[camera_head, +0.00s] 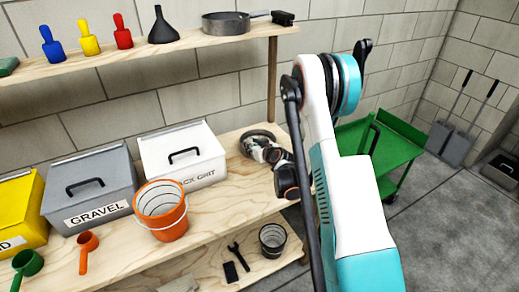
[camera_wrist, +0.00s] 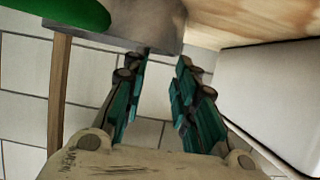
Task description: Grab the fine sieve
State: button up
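I cannot make out a thing that is surely the fine sieve. A grey pan-like vessel with a dark handle (camera_head: 226,22) sits on the upper shelf; I cannot tell whether it is a sieve. In the wrist view my gripper (camera_wrist: 162,68) is open, with its two teal-padded fingers apart and nothing seen between them. A grey-brown rounded thing (camera_wrist: 150,22) shows just beyond the fingertips, cut off by the top edge; I cannot tell what it is. In the head view my arm's end is near the workbench, beside the BLACK GRIT box, and my fingers are not clear.
The white box (camera_head: 180,155), the grey GRAVEL box (camera_head: 90,190), an orange bucket (camera_head: 161,210) and an orange scoop (camera_head: 87,250) stand on the bench. The upper shelf (camera_head: 140,58) also holds coloured tools and a black funnel (camera_head: 162,27). A green cart (camera_head: 398,145) stands right.

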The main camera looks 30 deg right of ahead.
jog(key=x, duration=0.3)
jog(key=shift+w+f+b, duration=0.2)
jog(key=shift+w+b, duration=0.1)
jog(key=shift+b, duration=0.1)
jog(key=b+x, duration=0.2)
jog(key=x, duration=0.2)
jog(key=shift+d+f, duration=0.1)
jog(key=shift+f, duration=0.1)
jog(key=shift+w, duration=0.5)
grip_shut()
